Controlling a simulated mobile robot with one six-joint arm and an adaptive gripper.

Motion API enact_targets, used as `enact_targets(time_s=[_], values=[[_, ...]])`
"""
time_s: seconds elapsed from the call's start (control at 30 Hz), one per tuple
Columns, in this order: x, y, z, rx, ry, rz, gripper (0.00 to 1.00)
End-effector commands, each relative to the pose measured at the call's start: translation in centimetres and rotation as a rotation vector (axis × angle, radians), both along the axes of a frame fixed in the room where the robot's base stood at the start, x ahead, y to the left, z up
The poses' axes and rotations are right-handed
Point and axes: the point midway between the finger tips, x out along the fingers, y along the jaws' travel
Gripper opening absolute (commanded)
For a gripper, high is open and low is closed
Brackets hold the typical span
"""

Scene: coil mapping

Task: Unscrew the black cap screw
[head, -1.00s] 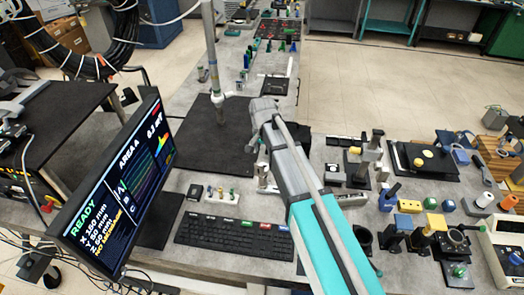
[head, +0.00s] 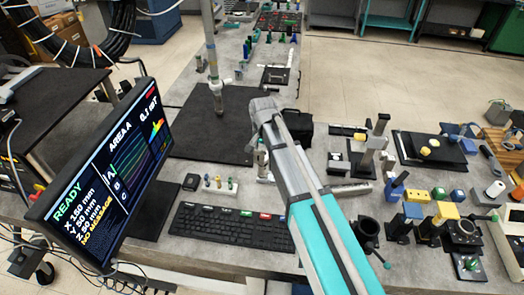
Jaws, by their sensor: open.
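My arm reaches from the bottom right toward the middle of the head view. My gripper (head: 252,149) is at its far end, mostly hidden behind the wrist, with only a small dark part showing. It is open and I see nothing held. It is above the grey bench, near the right edge of the black mat (head: 205,125). I cannot pick out the black cap screw; it is too small to tell or hidden by my arm.
A monitor (head: 105,180) showing READY stands at the left, with a keyboard (head: 235,232) beside it. A thin vertical post (head: 212,60) rises over the mat. Fixtures and blocks, including a yellow block (head: 417,195), crowd the right bench. A black box (head: 298,125) stands beyond my arm.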

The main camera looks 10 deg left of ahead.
Motion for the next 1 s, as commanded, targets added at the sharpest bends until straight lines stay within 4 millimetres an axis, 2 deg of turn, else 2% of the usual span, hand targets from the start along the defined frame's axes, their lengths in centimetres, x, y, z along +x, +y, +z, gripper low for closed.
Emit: enact_targets(time_s=[0.13,0.53,0.57,0.9,1.0], values=[[0.00,0.00,-0.65,0.000,0.000,0.000,0.65],[0.01,0.00,-0.70,0.000,0.000,0.000,0.65],[0.01,0.00,-0.70,0.000,0.000,0.000,0.61],[0.01,-0.02,-0.70,0.000,0.000,0.000,0.00],[0.01,-0.02,-0.70,0.000,0.000,0.000,0.00]])
